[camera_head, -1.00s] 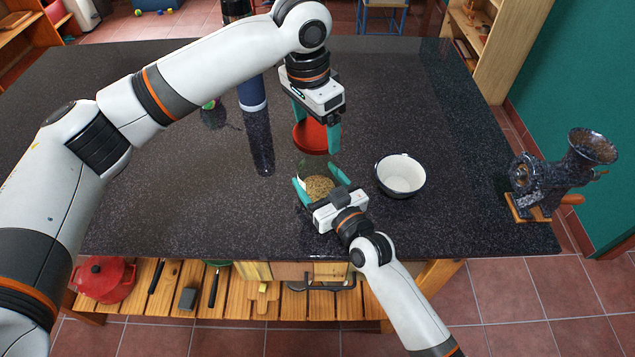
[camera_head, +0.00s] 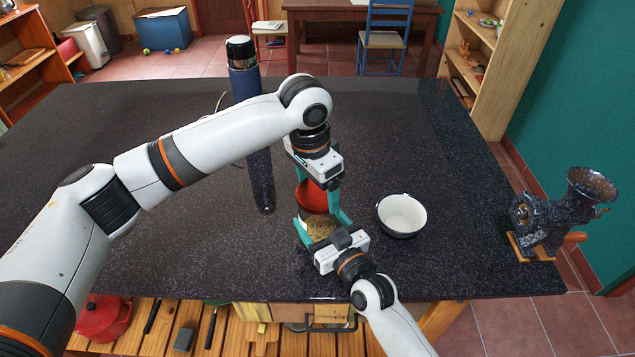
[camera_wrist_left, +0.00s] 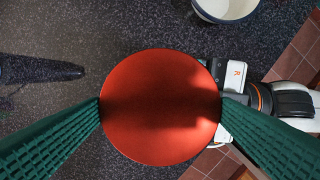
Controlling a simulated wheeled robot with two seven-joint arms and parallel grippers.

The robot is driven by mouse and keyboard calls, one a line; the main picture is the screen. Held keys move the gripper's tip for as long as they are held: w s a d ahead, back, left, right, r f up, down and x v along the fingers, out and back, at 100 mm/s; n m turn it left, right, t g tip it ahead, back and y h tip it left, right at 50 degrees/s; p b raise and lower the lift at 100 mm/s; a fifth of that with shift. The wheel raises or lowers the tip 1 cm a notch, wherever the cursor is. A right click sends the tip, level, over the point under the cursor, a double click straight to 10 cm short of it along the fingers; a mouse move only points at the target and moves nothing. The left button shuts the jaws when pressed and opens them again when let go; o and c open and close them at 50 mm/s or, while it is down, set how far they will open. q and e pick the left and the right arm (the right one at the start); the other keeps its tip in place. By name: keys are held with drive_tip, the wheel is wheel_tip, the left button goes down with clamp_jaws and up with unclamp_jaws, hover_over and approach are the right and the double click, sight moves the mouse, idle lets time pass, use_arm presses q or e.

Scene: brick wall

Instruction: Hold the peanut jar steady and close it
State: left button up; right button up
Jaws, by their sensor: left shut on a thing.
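My left gripper (camera_head: 318,200) reaches down from above and is shut on the red round lid (camera_head: 312,197). In the left wrist view the lid (camera_wrist_left: 160,107) sits between the two green fingers and hides what is under it. The glass peanut jar (camera_head: 319,229), with brown contents, stands upright on the dark counter directly below the lid. The lid is at or just above the jar's mouth; I cannot tell whether they touch. My right gripper (camera_head: 322,232) comes from the front with its fingers on both sides of the jar, shut on it.
A white bowl with a dark outside (camera_head: 402,215) stands right of the jar. A tall blue bottle (camera_head: 243,80) stands behind my left arm. The counter (camera_head: 430,140) is clear at the back right.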

use_arm(q)
drive_tip(key=shift+f, duration=0.85)
drive_tip(key=shift+f, duration=0.6)
